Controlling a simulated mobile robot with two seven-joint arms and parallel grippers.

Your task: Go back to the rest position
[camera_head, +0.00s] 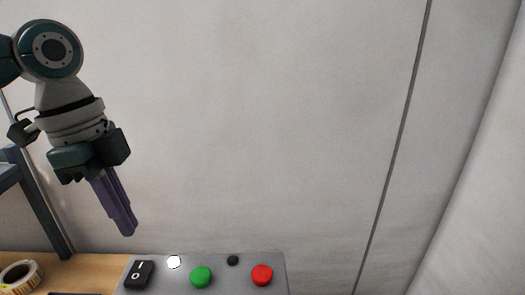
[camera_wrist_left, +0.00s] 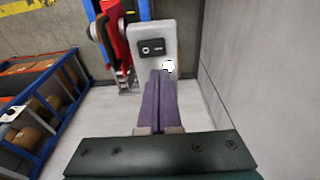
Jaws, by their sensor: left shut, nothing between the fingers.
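My left gripper (camera_head: 127,229) hangs in the left part of the head view, pointing down and slightly right. Its two purple fingers are pressed together with nothing between them. It is above and left of a grey control panel (camera_head: 222,284), apart from it as far as I can tell. In the left wrist view the shut fingers (camera_wrist_left: 161,82) point toward the same panel (camera_wrist_left: 168,34) and cover its lower part. My right gripper is in neither view.
The panel carries a black rocker switch (camera_head: 139,274), a white button (camera_head: 174,262), a green button (camera_head: 201,277), a small black knob (camera_head: 233,260) and a red button (camera_head: 262,275). A label roll (camera_head: 20,276) lies on the wooden surface (camera_head: 85,272). A blue rack (camera_wrist_left: 62,98) with rolls stands left.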

